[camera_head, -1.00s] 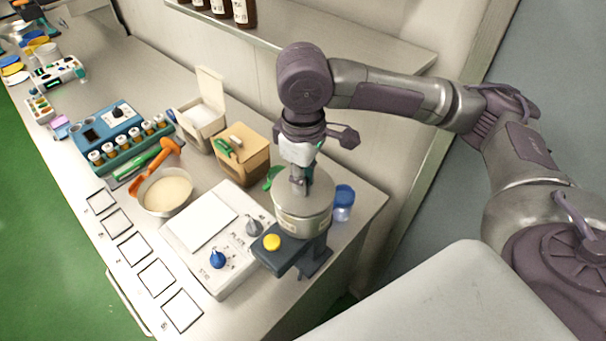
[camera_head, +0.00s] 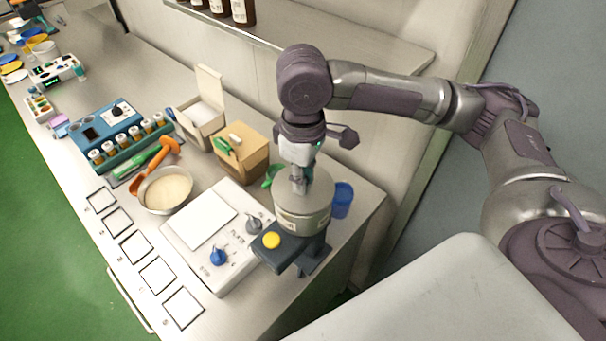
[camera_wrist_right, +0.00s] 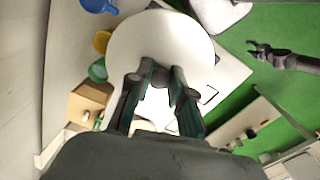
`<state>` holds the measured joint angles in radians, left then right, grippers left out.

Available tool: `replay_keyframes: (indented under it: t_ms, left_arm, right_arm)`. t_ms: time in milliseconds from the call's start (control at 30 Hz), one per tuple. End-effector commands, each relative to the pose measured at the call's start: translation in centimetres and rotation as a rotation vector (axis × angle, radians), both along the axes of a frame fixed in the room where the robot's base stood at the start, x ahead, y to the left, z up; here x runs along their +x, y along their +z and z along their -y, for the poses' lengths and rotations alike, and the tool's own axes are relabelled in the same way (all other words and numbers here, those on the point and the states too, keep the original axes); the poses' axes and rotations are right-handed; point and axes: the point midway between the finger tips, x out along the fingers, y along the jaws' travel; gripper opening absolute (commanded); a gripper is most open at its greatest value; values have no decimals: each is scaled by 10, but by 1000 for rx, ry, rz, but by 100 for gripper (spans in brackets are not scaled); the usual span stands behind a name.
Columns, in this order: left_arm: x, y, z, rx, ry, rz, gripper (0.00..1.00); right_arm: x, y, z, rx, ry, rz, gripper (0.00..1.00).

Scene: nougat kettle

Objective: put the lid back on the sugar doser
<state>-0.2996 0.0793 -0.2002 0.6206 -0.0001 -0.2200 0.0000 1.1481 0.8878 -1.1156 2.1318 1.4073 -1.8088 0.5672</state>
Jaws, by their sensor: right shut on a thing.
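The sugar doser (camera_head: 301,220) is a pale cylinder with a label, upright on a dark stand with a yellow button (camera_head: 271,240). Its lid (camera_head: 316,192) is a round pale-grey disc at the doser's top. My right gripper (camera_head: 298,184) points down and is shut on the lid's middle. The lid looks level and lined up over the doser, but I cannot tell whether it is fully seated. In the right wrist view the lid (camera_wrist_right: 160,35) fills the space beyond the fingers and hides the doser. My left gripper (camera_wrist_right: 262,50) shows small there, apparently open and empty over the green floor.
A white hot plate (camera_head: 205,222) stands left of the doser, with a bowl (camera_head: 167,190) beyond. A brown box (camera_head: 243,155) is behind and a blue cup (camera_head: 342,200) close on the right. The counter's front edge has several square outlines.

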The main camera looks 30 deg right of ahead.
Motion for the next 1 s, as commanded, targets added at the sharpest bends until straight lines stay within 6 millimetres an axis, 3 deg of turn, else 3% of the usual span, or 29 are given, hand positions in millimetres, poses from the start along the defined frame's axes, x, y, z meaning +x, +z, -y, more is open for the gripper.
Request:
replay_keyframes:
  t_ms: [1000]
  left_arm:
    - [0,2,0,0,0,0,53]
  right_arm:
    - [0,-5,0,1,0,1,0]
